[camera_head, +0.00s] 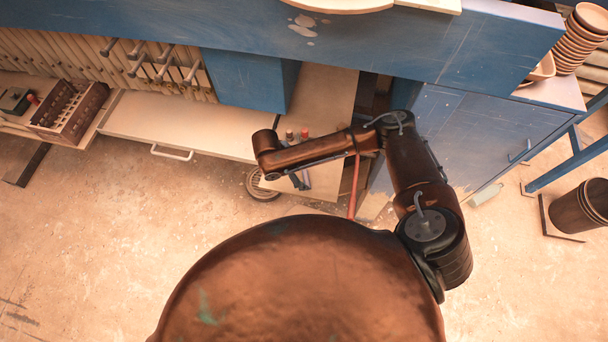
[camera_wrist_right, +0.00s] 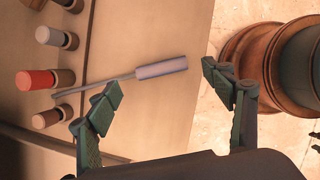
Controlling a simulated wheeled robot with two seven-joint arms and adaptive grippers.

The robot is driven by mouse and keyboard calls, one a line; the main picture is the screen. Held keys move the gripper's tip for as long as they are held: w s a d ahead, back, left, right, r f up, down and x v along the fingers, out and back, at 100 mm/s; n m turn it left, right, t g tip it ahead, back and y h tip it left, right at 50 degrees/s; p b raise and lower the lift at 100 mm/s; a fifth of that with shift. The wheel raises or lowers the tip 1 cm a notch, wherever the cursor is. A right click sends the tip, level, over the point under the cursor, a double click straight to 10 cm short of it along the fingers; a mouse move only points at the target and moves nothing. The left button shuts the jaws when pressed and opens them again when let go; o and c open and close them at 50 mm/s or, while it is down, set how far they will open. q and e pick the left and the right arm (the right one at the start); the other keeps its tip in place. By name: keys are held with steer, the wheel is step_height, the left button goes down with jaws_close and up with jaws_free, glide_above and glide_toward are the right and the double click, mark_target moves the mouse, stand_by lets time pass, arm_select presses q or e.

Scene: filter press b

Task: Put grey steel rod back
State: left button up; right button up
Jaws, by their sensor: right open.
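In the right wrist view a grey steel rod (camera_wrist_right: 160,68), with a thick grey end and a thin shaft running left, lies on a pale board (camera_wrist_right: 165,115). My right gripper (camera_wrist_right: 161,80) is open, its two dark green fingers spread apart. The thick end shows between the fingertips; the thin shaft runs behind the left finger. Nothing is held, and I cannot tell how far above the rod the fingers are. In the head view the right gripper (camera_head: 300,180) is a small dark shape below my forearm, mostly hidden. My left gripper is in neither view.
Red-capped (camera_wrist_right: 37,80) and white-capped (camera_wrist_right: 57,37) pegs stand on the board left of the rod.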

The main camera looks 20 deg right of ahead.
steer(key=v, duration=0.8)
steer(key=shift+r, duration=0.2)
steer(key=shift+a, duration=0.1)
